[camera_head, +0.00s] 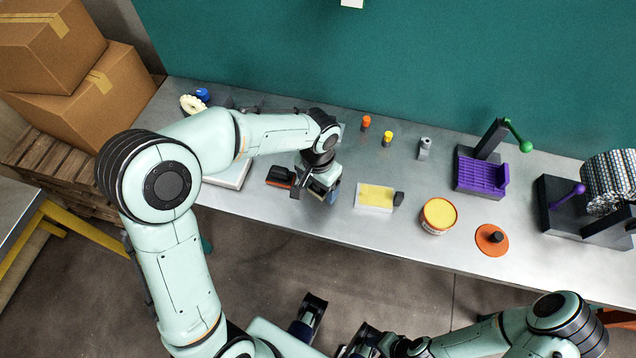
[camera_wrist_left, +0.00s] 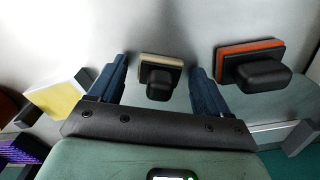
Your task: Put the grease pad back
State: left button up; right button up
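My left gripper (camera_head: 322,194) hangs low over the bench, its blue fingers apart. In the left wrist view, a small pad with a black handle and a beige rim (camera_wrist_left: 160,72) sits between the fingertips of the left gripper (camera_wrist_left: 160,78), with a gap on each side. This pad is hidden behind the gripper in the head view. A similar pad with an orange rim (camera_wrist_left: 250,62) lies beside it; it shows in the head view (camera_head: 280,176). A yellow-topped white block (camera_head: 374,197) stands right of the gripper. My right gripper (camera_head: 340,338) is low and partly cut off; its fingers are unclear.
A yellow-filled tub (camera_head: 438,216) and an orange disc with a black knob (camera_head: 491,240) stand to the right. A purple fixture (camera_head: 481,173) and a roller stand (camera_head: 590,205) are further right. Small orange (camera_head: 366,122) and yellow (camera_head: 387,138) pieces stand behind.

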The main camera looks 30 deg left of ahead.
pick_arm(q)
jog(key=shift+r, duration=0.1)
jog(key=shift+r, duration=0.3)
notch_tip(320, 180, up, 12)
jog(key=p, duration=0.2)
jog(key=shift+f, duration=0.2)
